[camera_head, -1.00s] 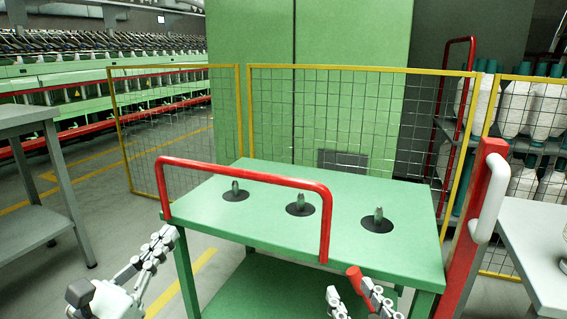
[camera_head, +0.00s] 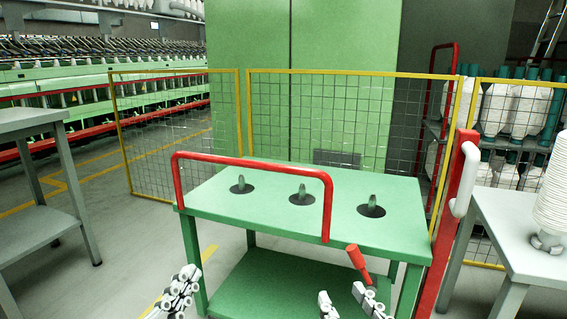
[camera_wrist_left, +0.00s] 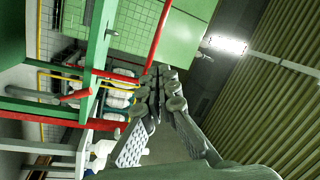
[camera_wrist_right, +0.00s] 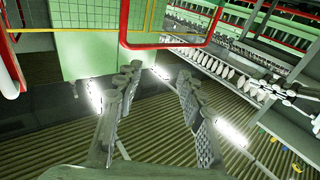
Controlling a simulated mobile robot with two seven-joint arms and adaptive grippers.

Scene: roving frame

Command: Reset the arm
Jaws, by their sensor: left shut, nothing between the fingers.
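My left gripper (camera_head: 178,290) is low in the head view, in front of the green cart's left front leg. Its fingers are together and empty; in the left wrist view the fingertips (camera_wrist_left: 164,75) meet with nothing between them. My right gripper (camera_head: 345,298) is at the bottom edge of the head view, in front of the cart's lower right part. Its two fingers are apart, and the right wrist view shows an empty gap between the fingertips (camera_wrist_right: 158,75). The rest of both arms is out of the head view.
The green cart (camera_head: 280,222) has three pegs, a red rail (camera_head: 250,162) and a red post with a white handle (camera_head: 466,175). A short red rod (camera_head: 358,262) is close to my right gripper. Grey tables stand left (camera_head: 30,120) and right (camera_head: 510,225). A yellow mesh fence (camera_head: 350,125) is behind.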

